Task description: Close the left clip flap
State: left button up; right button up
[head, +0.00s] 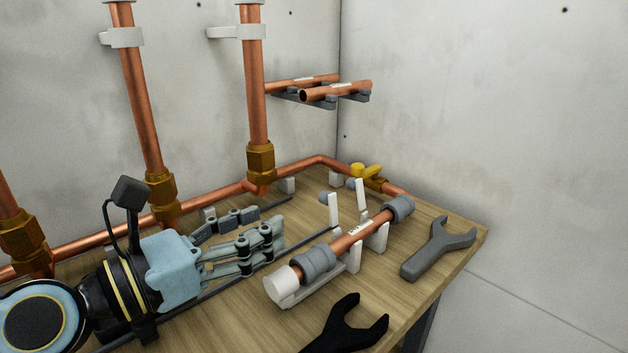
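A copper pipe (352,238) with grey couplings lies in a white clip holder (300,297) on the wooden bench. Two white clip flaps stand up at its back side, open: the left clip flap (333,208) and the right clip flap (360,194). My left gripper (282,215) comes in from the left, low over the bench. Its fingers point right toward the left flap, apart from it, with a gap between them and nothing seen held. My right gripper is not in view.
A grey wrench (438,248) lies right of the holder, and a black wrench-shaped piece (347,328) is in front. Vertical copper pipes (256,95) and a yellow-handled valve (367,171) are behind. A wall rack (318,97) holds short pipes. The bench's right edge is close to the grey wrench.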

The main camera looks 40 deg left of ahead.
aim_at(332, 205)
pick_arm(q)
jog(key=w+p, duration=0.1)
jog(key=w, duration=0.2)
jog(key=w+p, duration=0.1)
jog(key=w, duration=0.2)
jog(key=w+d, duration=0.1)
jog(key=w, duration=0.3)
jog(key=shift+w+r+p, duration=0.1)
jog(key=shift+p, duration=0.3)
jog(key=shift+d, duration=0.1)
jog(key=shift+c, duration=0.4)
grip_shut()
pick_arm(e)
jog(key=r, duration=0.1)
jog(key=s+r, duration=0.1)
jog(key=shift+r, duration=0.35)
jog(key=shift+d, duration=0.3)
